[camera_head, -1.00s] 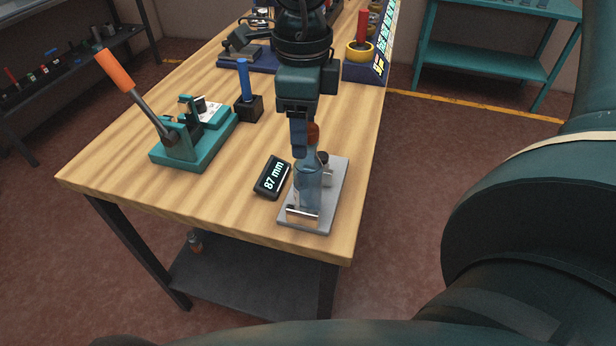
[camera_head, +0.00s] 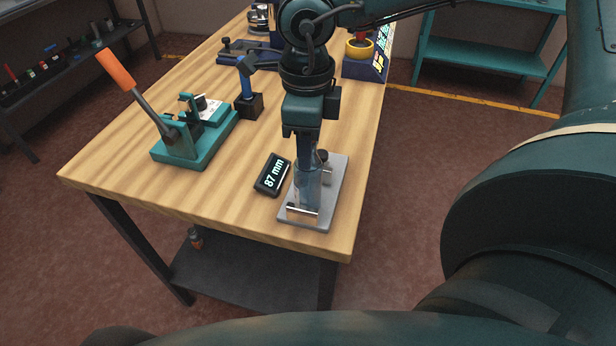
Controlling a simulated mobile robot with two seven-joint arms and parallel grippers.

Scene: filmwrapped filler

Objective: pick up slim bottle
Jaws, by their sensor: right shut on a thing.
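The slim bottle (camera_head: 307,186), bluish and see-through, stands upright on a grey metal plate (camera_head: 334,201) near the front right corner of the wooden bench. My right gripper (camera_head: 308,155) comes down from above and is shut on the bottle's upper part. Its fingers hide the bottle's neck and cap. I cannot tell whether the bottle's base is clear of the plate. My left gripper is not in view.
A black display reading 87 mm (camera_head: 272,175) lies just left of the plate. A teal lever press (camera_head: 190,145) and a black block with a blue handle (camera_head: 249,104) stand further left. The bench's front left area is clear.

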